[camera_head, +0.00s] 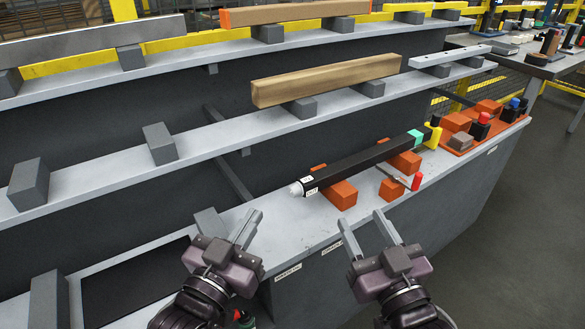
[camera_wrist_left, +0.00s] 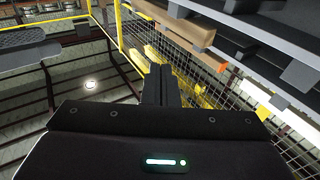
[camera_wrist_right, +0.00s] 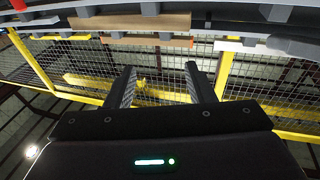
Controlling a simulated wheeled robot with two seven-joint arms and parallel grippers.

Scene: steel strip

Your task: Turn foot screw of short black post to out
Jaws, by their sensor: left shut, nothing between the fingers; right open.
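The short black post (camera_head: 370,164) lies across orange blocks on the lowest grey shelf in the head view. Its near left end carries the pale foot screw (camera_head: 297,190), beside small white labels on the post. The far end has a green band and a yellow part. My left gripper (camera_head: 252,217) is shut and empty, to the left of and nearer than the foot screw; its fingers also show together in the left wrist view (camera_wrist_left: 160,82). My right gripper (camera_head: 361,222) is open and empty, nearer than the post and apart from it; its spread fingers show in the right wrist view (camera_wrist_right: 160,82).
Orange blocks (camera_head: 343,195) support the post. A red-handled tool (camera_head: 416,181) lies beside it. An orange tray (camera_head: 461,143) with small items stands further right. A wooden beam (camera_head: 325,80) rests on the shelf above. A dark flat panel (camera_head: 135,283) lies at lower left.

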